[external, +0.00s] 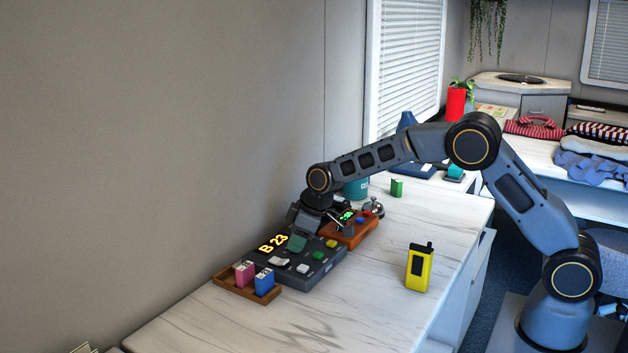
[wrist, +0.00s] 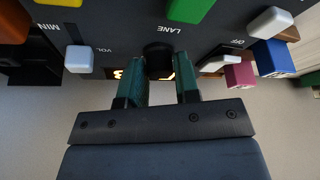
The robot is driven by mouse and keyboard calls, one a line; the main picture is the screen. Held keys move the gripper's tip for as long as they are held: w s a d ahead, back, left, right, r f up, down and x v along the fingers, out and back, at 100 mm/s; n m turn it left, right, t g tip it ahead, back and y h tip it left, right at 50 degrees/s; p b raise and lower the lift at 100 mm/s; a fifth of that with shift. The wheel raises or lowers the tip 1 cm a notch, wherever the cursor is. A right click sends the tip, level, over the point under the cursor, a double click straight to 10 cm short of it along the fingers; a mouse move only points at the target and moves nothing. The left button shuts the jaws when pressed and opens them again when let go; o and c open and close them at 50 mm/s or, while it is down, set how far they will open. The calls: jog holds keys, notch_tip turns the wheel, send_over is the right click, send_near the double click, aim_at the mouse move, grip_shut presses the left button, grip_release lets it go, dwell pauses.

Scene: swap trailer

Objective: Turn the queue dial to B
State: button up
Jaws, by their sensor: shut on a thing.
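The console (external: 325,272) is a dark sloped box on the white counter, with an amber display (external: 272,244) that reads "B 23". In the wrist view a round black dial (wrist: 158,50) stands on the console face (wrist: 120,22), below the word LANE. My gripper (wrist: 160,68) has its green-padded fingers on both sides of this dial, shut on it. The fingers cover part of the amber display behind them. In the external view my gripper (external: 298,241) is down on the console and hides the dial. The dial's pointer mark cannot be made out.
Coloured buttons and a white rocker switch (wrist: 220,63) surround the dial. A wooden tray (external: 232,285) with pink and blue blocks adjoins the console. A brown box (external: 362,235) and a bell (external: 374,208) stand behind. A yellow handset (external: 419,268) stands right, with clear counter around it.

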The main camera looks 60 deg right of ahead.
jog(key=shift+m, duration=0.3)
dwell(0.4)
jog(key=o, duration=0.9)
jog(key=shift+c, duration=0.2)
jog(key=v, duration=1.3)
jog(key=shift+a+r, duration=0.15)
jog(key=shift+r, duration=0.3)
jog(key=shift+s, duration=0.15)
jog(key=s+d+r+m+p, duration=0.1)
jog(key=s+r+p, duration=0.1)
jog(key=s, duration=0.8)
jog(key=s+d+r+m+h+p, duration=0.1)
jog(key=s+r+m+p, duration=0.1)
jog(key=s, duration=0.8)
jog(key=s+d+r+m+h+p, duration=0.1)
jog(key=s+p, duration=0.3)
jog(key=s, duration=0.6)
jog(key=shift+s+d+r+m+g, duration=0.35)
jog(key=shift+d+r, duration=0.2)
jog(key=shift+r, duration=0.35)
